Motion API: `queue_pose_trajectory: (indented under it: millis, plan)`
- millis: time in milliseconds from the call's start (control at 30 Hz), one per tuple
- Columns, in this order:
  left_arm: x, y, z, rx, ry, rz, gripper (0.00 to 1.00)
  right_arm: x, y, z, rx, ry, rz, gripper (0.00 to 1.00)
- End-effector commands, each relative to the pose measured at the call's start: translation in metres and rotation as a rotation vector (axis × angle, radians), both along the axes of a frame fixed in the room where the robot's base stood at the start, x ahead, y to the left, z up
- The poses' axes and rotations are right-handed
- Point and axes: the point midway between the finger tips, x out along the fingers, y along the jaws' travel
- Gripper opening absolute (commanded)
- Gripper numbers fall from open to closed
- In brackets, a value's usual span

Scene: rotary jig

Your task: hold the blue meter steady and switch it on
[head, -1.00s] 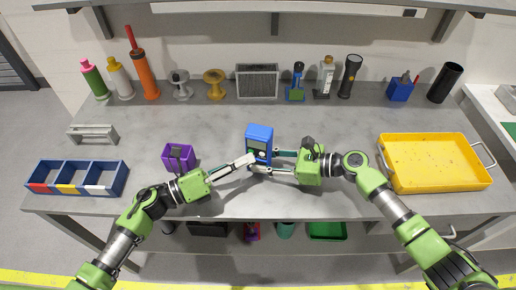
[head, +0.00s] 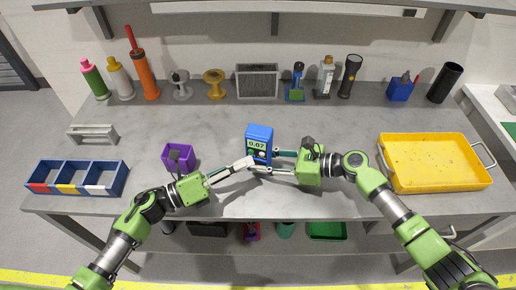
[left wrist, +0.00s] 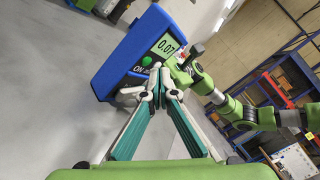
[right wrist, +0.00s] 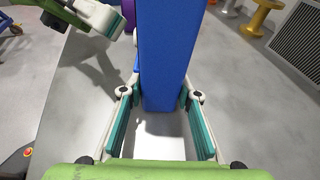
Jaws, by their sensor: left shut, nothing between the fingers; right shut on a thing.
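The blue meter (head: 259,138) stands upright on the grey table. Its display is lit and reads 0.07 in the left wrist view (left wrist: 167,46). A green button and an ON label show below the display. My right gripper (head: 272,162) is shut on the meter's sides from the right; its fingers also flank the meter in the right wrist view (right wrist: 160,100). My left gripper (head: 251,160) is shut and empty, with its fingertips at the meter's lower front. In the left wrist view its tips (left wrist: 157,84) are just below the button; whether they touch the meter is unclear.
A purple bin (head: 179,157) and a blue divided tray (head: 76,190) lie to the left. A yellow tray (head: 432,184) lies to the right. Bottles, spools, a grey filter and torches line the back. The table behind the meter is clear.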

Motion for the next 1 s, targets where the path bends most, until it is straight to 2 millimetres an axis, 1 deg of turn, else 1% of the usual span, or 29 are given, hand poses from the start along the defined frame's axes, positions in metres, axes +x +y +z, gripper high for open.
queue_pose_trajectory:
  millis: [167, 700, 800, 1000]
  plan:
    - [-0.004, 0.001, 0.0, 0.0, 0.0, 0.0, 0.0, 0.0, 0.0, 0.0, -0.001, 0.001, 0.001, 0.18]
    - [-0.053, 0.016, 0.0, 0.0, 0.001, 0.001, 0.0, 0.0, 0.0, 0.0, -0.001, 0.001, 0.0, 0.18]
    - [-0.057, 0.017, 0.0, 0.0, 0.001, 0.0, 0.0, 0.0, 0.0, 0.0, -0.001, 0.001, 0.0, 0.18]
    - [-0.058, 0.017, 0.0, 0.0, 0.0, 0.0, 0.0, 0.0, 0.0, 0.0, -0.001, 0.001, 0.001, 0.18]
